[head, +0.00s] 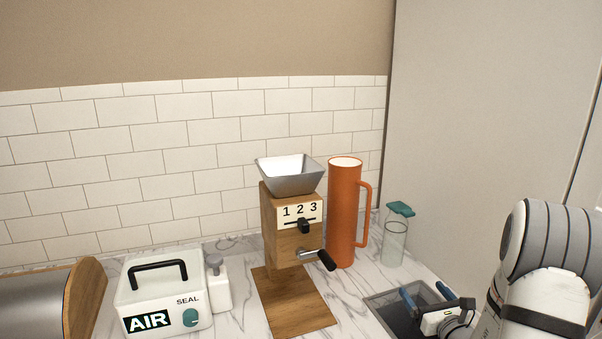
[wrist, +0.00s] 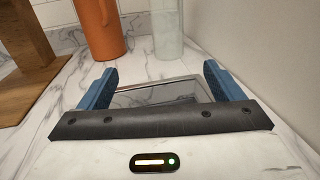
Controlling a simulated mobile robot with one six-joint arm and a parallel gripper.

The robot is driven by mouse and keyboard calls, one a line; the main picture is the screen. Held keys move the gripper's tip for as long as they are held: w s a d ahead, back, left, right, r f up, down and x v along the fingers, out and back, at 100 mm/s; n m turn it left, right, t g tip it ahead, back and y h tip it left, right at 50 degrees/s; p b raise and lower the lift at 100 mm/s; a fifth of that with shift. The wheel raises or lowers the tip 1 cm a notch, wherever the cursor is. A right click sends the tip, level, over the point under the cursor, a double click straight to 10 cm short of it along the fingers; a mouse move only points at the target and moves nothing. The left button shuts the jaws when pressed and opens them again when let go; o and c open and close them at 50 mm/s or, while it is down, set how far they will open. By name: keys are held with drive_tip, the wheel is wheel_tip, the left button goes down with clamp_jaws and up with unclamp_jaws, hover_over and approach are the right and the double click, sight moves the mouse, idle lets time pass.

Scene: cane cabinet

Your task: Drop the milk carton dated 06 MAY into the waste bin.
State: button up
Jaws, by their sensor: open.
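No milk carton and no waste bin show in either view. My gripper (head: 425,292) is at the lower right of the head view, over a grey-rimmed dark recess or tray on the counter. In the wrist view its two blue fingers stand wide apart, and the gripper (wrist: 160,76) is open with nothing held between them. The grey-rimmed recess or tray (wrist: 150,88) shows beyond and between the fingers.
A wooden grinder (head: 283,235) stands mid-counter, with a tall orange jug (head: 344,215) and a teal-lidded glass container (head: 394,240) to its right. A white AIR SEAL device (head: 165,295) is at left. A wall panel (head: 470,120) closes off the right.

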drive_tip(key=s+d+b, duration=0.1)
drive_tip(key=s, duration=0.6)
drive_tip(key=shift+s+d, duration=0.15)
drive_tip(key=shift+s, duration=0.15)
drive_tip(key=s+a+r+n+g+y, duration=0.2)
drive_tip(key=a+n+g+y, duration=0.3)
drive_tip(key=a, duration=0.4)
drive_tip(key=s+a+r+n+g+y, duration=0.2)
drive_tip(key=s+a+n+g+y, duration=0.15)
drive_tip(key=a+n, duration=0.5)
drive_tip(key=s+a+n+g+h, duration=0.1)
drive_tip(key=s+a+n+g, duration=0.1)
drive_tip(key=s+n+g, duration=0.1)
drive_tip(key=s+a+n+g+h, duration=0.2)
drive_tip(key=s+n, duration=0.3)
drive_tip(key=s+a+n+g+h, duration=0.1)
drive_tip(key=s+a+n+g, duration=0.1)
drive_tip(key=s+n+g, duration=0.1)
drive_tip(key=shift+s+f+n+g+h, duration=0.25)
drive_tip(key=shift+s+f+n+g, duration=0.15)
drive_tip(key=shift+s+n, duration=0.35)
drive_tip(key=s+d+r+n+t+h, duration=0.2)
drive_tip(key=d+r+n+h, duration=0.1)
drive_tip(key=d+n+h, duration=0.3)
drive_tip(key=shift+d+r+n+h, duration=0.15)
drive_tip(key=shift+n+h, duration=0.45)
drive_tip(key=shift+n, duration=0.4)
